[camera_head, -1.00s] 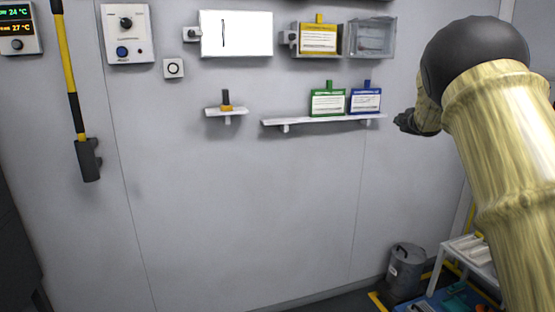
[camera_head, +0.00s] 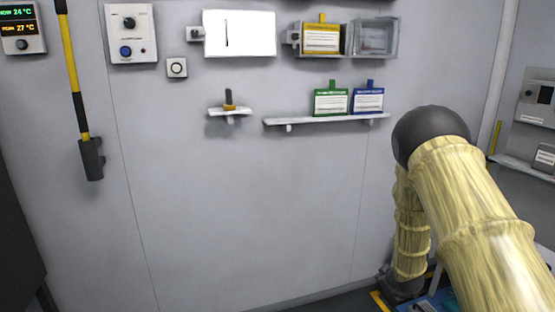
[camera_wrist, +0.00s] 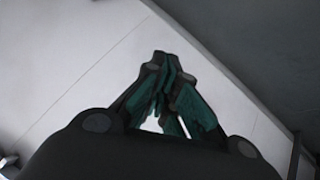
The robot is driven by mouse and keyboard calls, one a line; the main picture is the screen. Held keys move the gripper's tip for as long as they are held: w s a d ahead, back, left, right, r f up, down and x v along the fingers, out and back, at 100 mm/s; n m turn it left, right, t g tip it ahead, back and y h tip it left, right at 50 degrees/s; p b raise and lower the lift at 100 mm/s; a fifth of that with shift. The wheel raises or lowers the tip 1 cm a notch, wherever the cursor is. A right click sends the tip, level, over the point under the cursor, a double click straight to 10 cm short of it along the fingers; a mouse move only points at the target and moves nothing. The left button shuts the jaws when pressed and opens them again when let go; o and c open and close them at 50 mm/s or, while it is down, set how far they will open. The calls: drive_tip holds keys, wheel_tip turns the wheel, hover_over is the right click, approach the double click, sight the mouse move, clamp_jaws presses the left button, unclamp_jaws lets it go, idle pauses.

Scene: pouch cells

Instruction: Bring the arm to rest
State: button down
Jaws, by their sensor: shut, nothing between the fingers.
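My arm, in a yellowish sleeve with a dark elbow, is folded at the right of the head view, its forearm hanging down. My gripper shows in the wrist view (camera_wrist: 165,75), with dark fingers and green pads drawn together at the tips. It is shut and holds nothing. In the head view the lower end of the arm is a dark shape near the floor at the lower right, and the fingers cannot be made out there. Behind the gripper, the wrist view shows a pale wall panel and a dark grey surface.
The wall carries a small shelf (camera_head: 232,112), a longer shelf (camera_head: 310,122) with a green card box (camera_head: 331,102) and a blue one (camera_head: 367,101), and a yellow-labelled box (camera_head: 320,38). A yellow-black pole (camera_head: 70,60) hangs left. The wall's lower middle is bare.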

drive_tip(key=s+a+f+m+g, duration=0.1)
drive_tip(key=s+a+f, duration=0.1)
drive_tip(key=s+f, duration=0.45)
drive_tip(key=s+a+f+m+g, duration=0.1)
drive_tip(key=s+a+f+g, duration=0.2)
drive_tip(key=s, duration=0.7)
drive_tip(key=s+a+f+m, duration=0.2)
drive_tip(key=s+f, duration=0.4)
drive_tip(key=s, duration=0.3)
drive_tip(key=s+a+m+g, duration=0.1)
drive_tip(key=s+a+g, duration=0.1)
drive_tip(key=s, duration=1.2)
drive_tip(key=s+a+f+m+g, duration=0.1)
drive_tip(key=s+a, duration=0.4)
drive_tip(key=s, duration=1)
drive_tip(key=shift+f+m+g+p, duration=0.3)
drive_tip(key=shift+m+g, duration=0.1)
drive_tip(key=shift+g, duration=0.5)
